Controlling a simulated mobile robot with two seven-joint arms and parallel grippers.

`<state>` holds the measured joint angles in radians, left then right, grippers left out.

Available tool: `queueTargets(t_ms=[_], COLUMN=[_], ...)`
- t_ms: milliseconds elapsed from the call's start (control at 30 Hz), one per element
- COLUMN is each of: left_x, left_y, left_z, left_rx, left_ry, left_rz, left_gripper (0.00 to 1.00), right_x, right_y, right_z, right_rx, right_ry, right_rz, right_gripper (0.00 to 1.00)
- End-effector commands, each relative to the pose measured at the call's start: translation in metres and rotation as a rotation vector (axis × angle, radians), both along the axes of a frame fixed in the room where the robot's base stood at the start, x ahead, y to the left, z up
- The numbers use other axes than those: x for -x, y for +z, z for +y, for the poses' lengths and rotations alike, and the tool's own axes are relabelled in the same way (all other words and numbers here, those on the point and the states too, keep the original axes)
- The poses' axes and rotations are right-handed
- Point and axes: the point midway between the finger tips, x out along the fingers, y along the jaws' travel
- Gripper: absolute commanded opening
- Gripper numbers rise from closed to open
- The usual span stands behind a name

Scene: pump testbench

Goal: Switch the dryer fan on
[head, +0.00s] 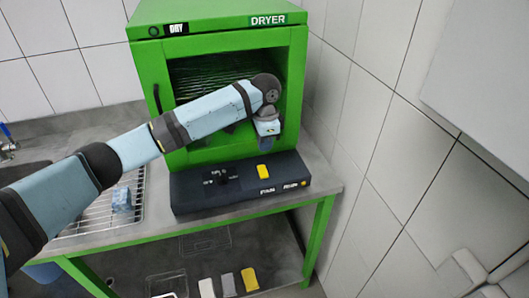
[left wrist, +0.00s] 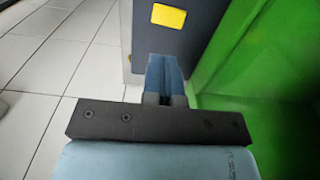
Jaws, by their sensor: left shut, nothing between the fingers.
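The green dryer (head: 220,38) labelled DRYER stands on a grey-topped table. At its foot is a dark control box (head: 240,195) with a black knob (head: 228,174) amid white markings and a yellow button (head: 264,172). The left wrist view shows the dark box (left wrist: 190,40) and a yellow piece (left wrist: 168,16) on it. My left gripper (head: 266,146) is shut and empty, just above and behind the yellow button, in front of the dryer. Its blue fingertips (left wrist: 165,70) are together in the left wrist view, apart from the yellow piece. My right gripper is not in view.
A wire rack (head: 95,215) with a blue sponge-like block (head: 122,199) lies left of the control box. A tiled wall (head: 375,120) stands close on the right. Yellow, grey and white pieces (head: 249,279) lie on the lower shelf. My left arm crosses the dryer front.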

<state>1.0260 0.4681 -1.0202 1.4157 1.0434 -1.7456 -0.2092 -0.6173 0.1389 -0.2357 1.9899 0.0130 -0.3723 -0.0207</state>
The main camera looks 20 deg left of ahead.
Motion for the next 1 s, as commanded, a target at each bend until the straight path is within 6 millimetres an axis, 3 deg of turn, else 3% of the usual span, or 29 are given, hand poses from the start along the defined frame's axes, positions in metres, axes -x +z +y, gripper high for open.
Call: queueTargets(t_ms=[200,400,833,1000], left_x=[0.004,0.005,0.006,0.014], left_y=[0.036,0.048,0.048,0.023], left_z=[-0.003,-0.004,-0.004,-0.018], left_rx=[0.002,0.001,0.001,0.048], left_ry=[0.0,0.0,0.0,0.001], left_rz=[-0.001,-0.001,0.0,-0.018], left_gripper=[0.0,0.0,0.0,0.0], right_x=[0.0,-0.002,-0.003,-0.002], right_y=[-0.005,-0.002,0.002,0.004], right_z=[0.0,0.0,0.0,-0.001], right_rx=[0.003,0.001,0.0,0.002], right_ry=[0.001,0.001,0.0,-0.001], right_rz=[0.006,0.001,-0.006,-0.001], right_gripper=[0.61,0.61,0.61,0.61])
